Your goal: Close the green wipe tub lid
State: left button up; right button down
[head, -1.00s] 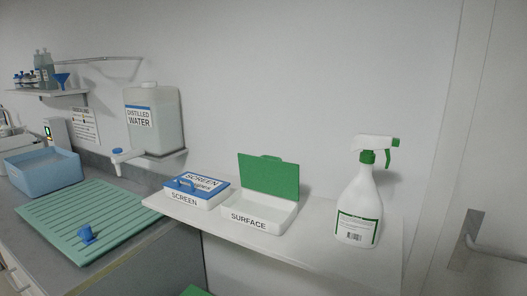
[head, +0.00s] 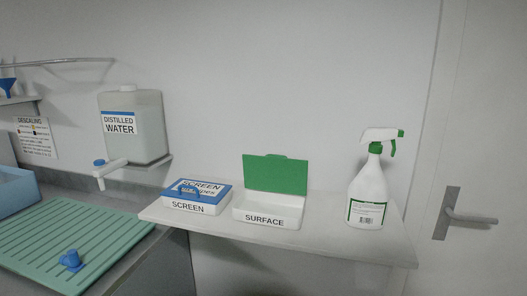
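The green lid (head: 275,174) of the SURFACE wipe tub stands open, upright at the back of the tub. The white tub (head: 266,221) sits on the white shelf, label facing me, and its inside looks empty and white. Neither of my grippers shows in the head view.
The white shelf (head: 330,243) also holds a SCREEN wipe tub (head: 200,207) with its blue lid shut, left of the green one, and a spray bottle (head: 367,195) to the right. A door handle (head: 462,215) is at far right.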

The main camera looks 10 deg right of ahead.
aim_at(278, 173)
jog(key=j, duration=1.8)
jog(key=i, duration=0.05)
